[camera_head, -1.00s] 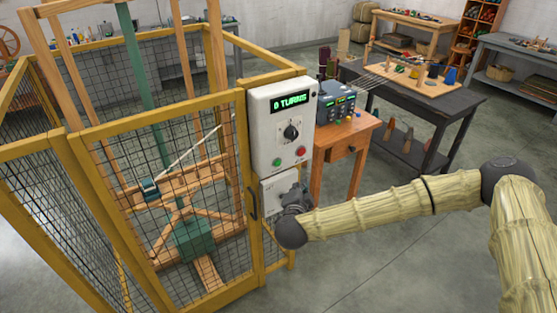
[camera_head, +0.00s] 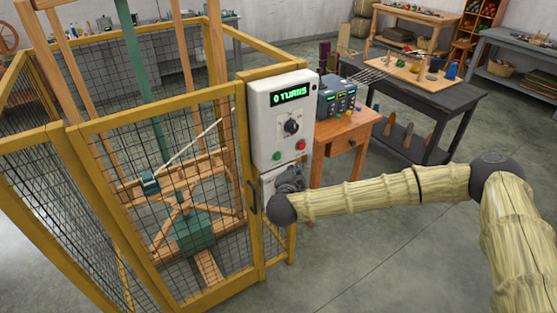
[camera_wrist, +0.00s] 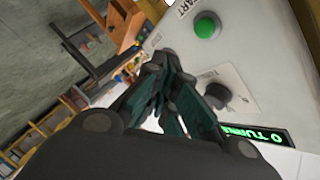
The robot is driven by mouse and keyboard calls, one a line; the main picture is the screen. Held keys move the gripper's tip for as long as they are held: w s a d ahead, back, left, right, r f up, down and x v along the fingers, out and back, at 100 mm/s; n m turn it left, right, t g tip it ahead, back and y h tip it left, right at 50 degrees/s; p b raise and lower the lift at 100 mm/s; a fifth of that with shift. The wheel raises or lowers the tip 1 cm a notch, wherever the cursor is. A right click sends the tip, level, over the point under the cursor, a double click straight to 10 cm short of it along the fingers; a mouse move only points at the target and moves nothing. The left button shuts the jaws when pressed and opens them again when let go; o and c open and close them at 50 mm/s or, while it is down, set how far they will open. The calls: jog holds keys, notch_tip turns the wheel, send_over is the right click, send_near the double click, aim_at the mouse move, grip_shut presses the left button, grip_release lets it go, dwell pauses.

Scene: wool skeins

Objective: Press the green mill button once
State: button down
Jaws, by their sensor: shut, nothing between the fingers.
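The green button (camera_head: 277,157) sits low on the left of the white control box on the cage post. In the wrist view the green button (camera_wrist: 206,27) shows whole under the word START, up and to the right of my fingertips. My gripper (camera_wrist: 165,62) is shut and empty, and its tips look apart from the button. In the head view my gripper (camera_head: 290,179) is just below the box, partly hidden by my wrist. The display (camera_head: 289,95) reads 0 TURNS. A black dial (camera_head: 291,126) sits between display and buttons.
A red button (camera_head: 301,145) is right of the green one. The yellow mesh cage (camera_head: 160,190) with a door handle (camera_head: 252,200) stands left of the box. A wooden table (camera_head: 345,140) with a grey device (camera_head: 337,98) stands behind. The floor at front right is clear.

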aim_at(278, 157)
jog(key=shift+w+a+b, duration=0.2)
jog(key=shift+w+a, duration=0.45)
jog(key=shift+w, duration=0.25)
jog(key=shift+w+a+b, duration=0.15)
jog(key=shift+w+a, duration=0.5)
jog(key=shift+w, duration=0.25)
jog(key=shift+w+a, duration=0.1)
jog(key=shift+w+a, duration=0.2)
jog(key=shift+w, duration=0.05)
